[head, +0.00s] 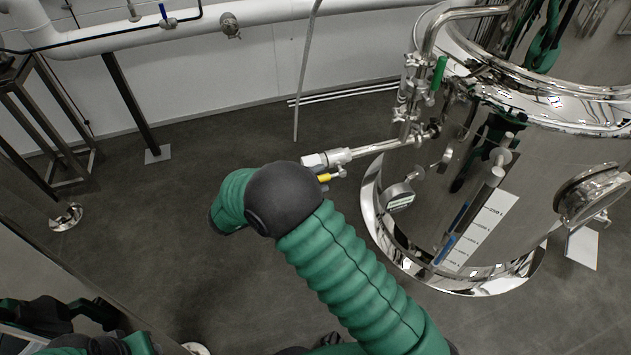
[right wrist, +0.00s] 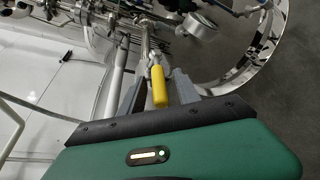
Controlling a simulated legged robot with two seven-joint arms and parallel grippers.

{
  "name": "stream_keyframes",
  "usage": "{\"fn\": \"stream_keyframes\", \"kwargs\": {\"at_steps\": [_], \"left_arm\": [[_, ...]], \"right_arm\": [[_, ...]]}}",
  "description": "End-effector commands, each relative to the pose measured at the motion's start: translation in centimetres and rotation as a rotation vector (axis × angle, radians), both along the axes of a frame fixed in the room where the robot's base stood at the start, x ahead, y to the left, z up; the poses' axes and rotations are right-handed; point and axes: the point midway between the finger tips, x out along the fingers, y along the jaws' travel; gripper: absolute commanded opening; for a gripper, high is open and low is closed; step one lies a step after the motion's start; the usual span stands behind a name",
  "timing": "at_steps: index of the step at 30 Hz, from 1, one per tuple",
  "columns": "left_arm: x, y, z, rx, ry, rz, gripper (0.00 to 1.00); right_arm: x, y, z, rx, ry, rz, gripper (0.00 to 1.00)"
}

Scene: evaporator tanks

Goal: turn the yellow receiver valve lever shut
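The yellow receiver valve lever (right wrist: 158,86) points toward my right gripper in the right wrist view. It also shows in the head view as a small yellow piece (head: 325,178) just right of my dark arm joint, under the end of the valve pipe (head: 328,159). My right gripper (right wrist: 156,76) is open, with one grey finger on each side of the lever. I cannot tell whether either finger touches it. In the head view my right arm hides the right gripper's fingers. I cannot make out my left gripper.
The shiny steel tank (head: 450,200) stands at the right, with a round gauge (head: 399,196) and a green-handled valve (head: 438,73) near the pipe. A white pipe (head: 170,28) runs along the wall. A dark metal frame (head: 50,130) stands at the left. The floor between is clear.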

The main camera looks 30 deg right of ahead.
Motion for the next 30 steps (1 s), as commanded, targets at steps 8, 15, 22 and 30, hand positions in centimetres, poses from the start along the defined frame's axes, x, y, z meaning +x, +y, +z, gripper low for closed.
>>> {"fn": "stream_keyframes", "kwargs": {"at_steps": [8, 15, 22, 30], "left_arm": [[0.0, 0.0, 0.03, 0.0, 0.0, 0.0, 0.36], [0.01, 0.0, 0.02, 0.0, 0.0, 0.0, 0.36], [0.01, 0.0, 0.01, 0.0, 0.0, 0.0, 0.36], [0.0, 0.0, 0.01, 0.0, 0.0, 0.0, 0.36]], "right_arm": [[0.0, 0.04, 0.01, 0.0, 0.0, 0.0, 0.11], [-0.03, 0.07, -0.04, 0.001, 0.0, -0.001, 0.0], [-0.05, 0.09, -0.1, 0.002, 0.001, -0.001, 0.0], [-0.08, 0.11, -0.15, 0.002, 0.003, -0.001, 0.0]]}}
